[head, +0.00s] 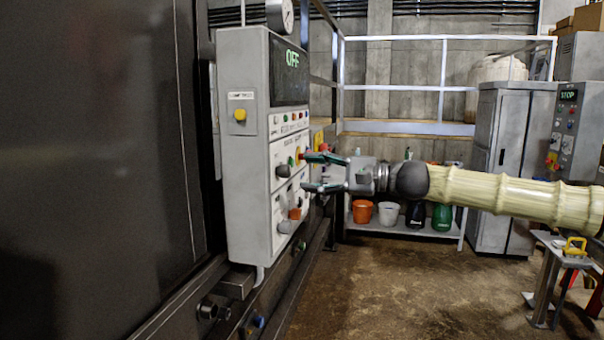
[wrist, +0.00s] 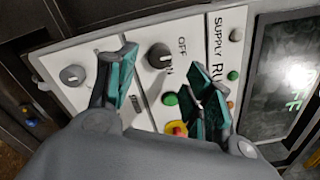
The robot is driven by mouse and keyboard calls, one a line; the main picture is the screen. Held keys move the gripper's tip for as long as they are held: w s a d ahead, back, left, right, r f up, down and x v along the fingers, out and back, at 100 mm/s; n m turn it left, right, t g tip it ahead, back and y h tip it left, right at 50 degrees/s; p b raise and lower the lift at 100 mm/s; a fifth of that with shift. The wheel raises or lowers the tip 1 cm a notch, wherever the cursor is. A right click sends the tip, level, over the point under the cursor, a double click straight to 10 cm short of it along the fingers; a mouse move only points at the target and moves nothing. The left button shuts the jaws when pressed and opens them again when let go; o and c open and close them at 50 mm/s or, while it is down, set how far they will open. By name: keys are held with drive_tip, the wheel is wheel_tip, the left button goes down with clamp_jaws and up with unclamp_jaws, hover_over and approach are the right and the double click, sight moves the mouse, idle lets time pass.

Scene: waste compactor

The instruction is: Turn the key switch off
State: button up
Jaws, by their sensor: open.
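The grey control panel (head: 242,150) stands at left in the head view, its lit display (head: 290,62) reading OFF. My gripper (head: 306,172) is open and empty, its green-padded fingers pointing at the panel's front. Whether the fingers touch the panel cannot be told.
A second dark knob (wrist: 73,75), a green button (wrist: 170,99) and a red-and-yellow button (wrist: 176,128) lie close by on the panel. A railing (head: 392,128) and shelf with buckets (head: 389,212) stand behind. The floor (head: 390,280) right of the panel is clear.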

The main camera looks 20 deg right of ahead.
drive_tip(key=v, duration=0.6)
drive_tip(key=shift+d, duration=0.25)
drive_tip(key=shift+s, duration=0.15)
idle(0.3)
